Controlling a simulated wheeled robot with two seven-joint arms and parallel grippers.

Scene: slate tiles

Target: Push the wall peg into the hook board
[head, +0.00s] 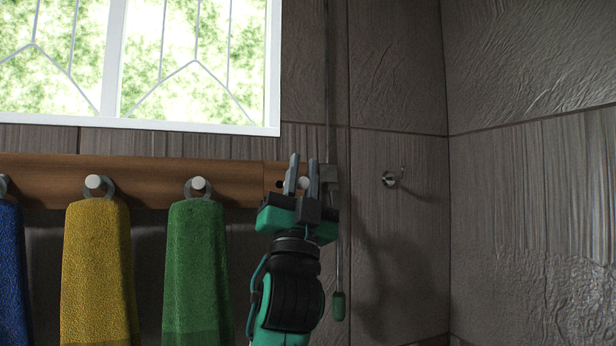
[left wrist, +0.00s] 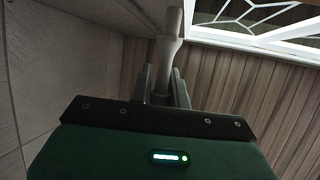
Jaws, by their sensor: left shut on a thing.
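The hook board (head: 150,165) is a long brown wooden rail on the tiled wall, with round pale-ended pegs along it. My left gripper (head: 303,172) is in front of the board's right end, fingers pointing up. It is shut on the wall peg (left wrist: 168,50), a pale grey-beige rod with a wider part, which stands up between the fingers in the left wrist view. In the head view only a small pale bit of it shows between the fingers. The gripper hides part of the board; I cannot tell whether the peg touches it. My right gripper is not in view.
Blue (head: 10,270), yellow (head: 97,270) and green (head: 197,270) towels hang from the board's pegs. A cord with a green handle (head: 338,306) hangs just right of my gripper. A metal hook (head: 391,178) sits on the wall further right. A white-framed window (head: 190,125) is above.

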